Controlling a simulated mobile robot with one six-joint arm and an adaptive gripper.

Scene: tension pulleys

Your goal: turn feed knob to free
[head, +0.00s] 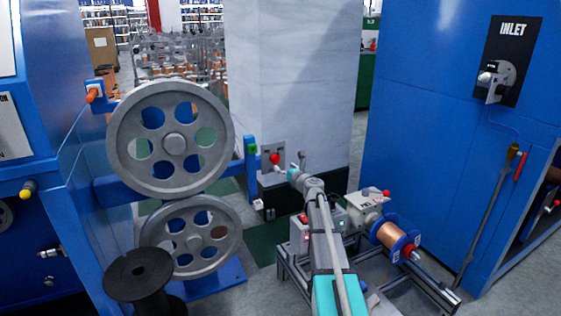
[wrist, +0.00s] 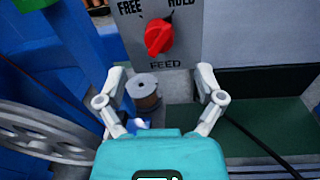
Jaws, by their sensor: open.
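The red feed knob (wrist: 159,38) sits on a grey plate (wrist: 190,52) marked FREE at upper left, HOLD at upper right and FEED below. Its grip slants from lower left to upper right, seemingly toward HOLD. In the head view the knob (head: 275,158) shows small on its plate by the pillar. My gripper (wrist: 161,72) is open and empty, its two fingers spread apart below the knob in the wrist view, not touching it. In the head view my gripper (head: 297,170) is just right of the knob, its fingers hard to make out.
Two grey pulley wheels, the upper one (head: 172,181) larger, stand left of the plate. A black spool (head: 140,275) is in front of them. A copper spool (head: 393,236) on a frame stands right of my arm. A blue cabinet (head: 430,130) fills the right.

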